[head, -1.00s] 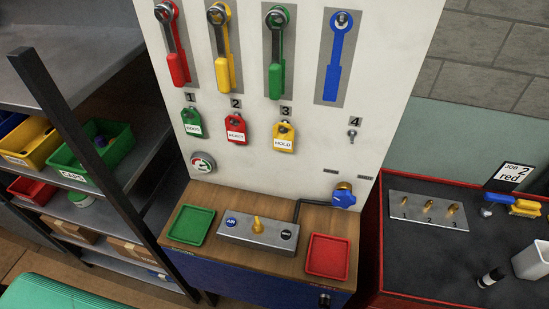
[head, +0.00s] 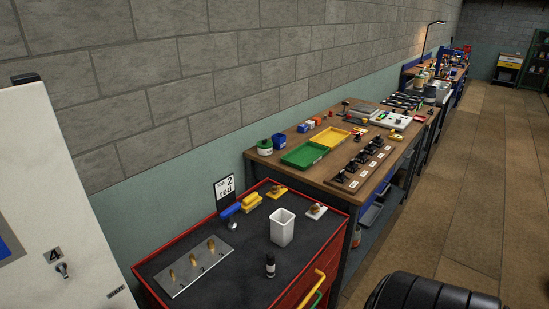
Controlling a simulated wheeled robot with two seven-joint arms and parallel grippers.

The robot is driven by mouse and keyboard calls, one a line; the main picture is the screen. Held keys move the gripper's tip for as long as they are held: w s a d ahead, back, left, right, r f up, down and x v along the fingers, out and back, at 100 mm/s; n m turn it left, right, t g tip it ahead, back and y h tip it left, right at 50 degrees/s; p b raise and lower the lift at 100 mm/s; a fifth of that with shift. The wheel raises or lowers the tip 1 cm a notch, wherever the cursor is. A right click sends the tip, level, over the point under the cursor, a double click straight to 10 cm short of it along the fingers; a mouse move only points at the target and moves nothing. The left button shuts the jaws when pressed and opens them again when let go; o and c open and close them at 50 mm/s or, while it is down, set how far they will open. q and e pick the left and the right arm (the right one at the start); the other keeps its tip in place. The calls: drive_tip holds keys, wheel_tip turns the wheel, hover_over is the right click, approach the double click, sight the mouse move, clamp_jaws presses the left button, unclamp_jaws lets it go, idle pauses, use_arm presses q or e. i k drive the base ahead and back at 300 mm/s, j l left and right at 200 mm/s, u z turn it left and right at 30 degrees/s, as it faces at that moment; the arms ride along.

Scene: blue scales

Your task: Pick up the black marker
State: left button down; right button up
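A small black cylinder with a pale band, which looks like the black marker (head: 270,268), stands on the dark top of the red cabinet (head: 239,246), near its front edge. It appears upright, and nothing touches it. Neither of my grippers shows in the head view.
A white square cup (head: 282,228) stands just behind the marker. A metal plate with brass pegs (head: 195,265) lies to its left. A wooden bench (head: 335,165) holds trays beyond.

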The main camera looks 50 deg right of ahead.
sight(270, 255)
drive_tip(key=z, duration=1.55)
